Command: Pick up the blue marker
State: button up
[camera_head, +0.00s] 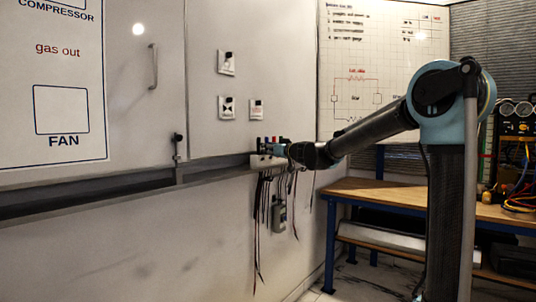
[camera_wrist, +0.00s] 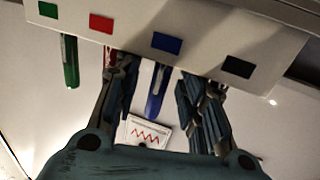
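The blue marker (camera_wrist: 155,92) hangs upright below a blue square on a white holder (camera_wrist: 202,42) in the wrist view. My gripper (camera_wrist: 162,78) is open, with one finger left of the blue marker and one right of it. Gaps show on both sides, so neither finger touches it. In the head view, my gripper (camera_head: 294,152) is at the wall-mounted holder (camera_head: 262,161), and the blue marker cannot be made out clearly there.
A green marker (camera_wrist: 70,62) hangs at the left. A red marker (camera_wrist: 107,58) is largely hidden by my left finger. The holder also has a black square (camera_wrist: 238,67). A wooden workbench (camera_head: 385,193) stands right of the wall, and cables (camera_head: 262,215) hang below the holder.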

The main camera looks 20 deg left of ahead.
jog(key=shift+w+a, duration=0.3)
jog(key=shift+a, duration=0.1)
grip_shut()
jog(key=shift+r, duration=0.1)
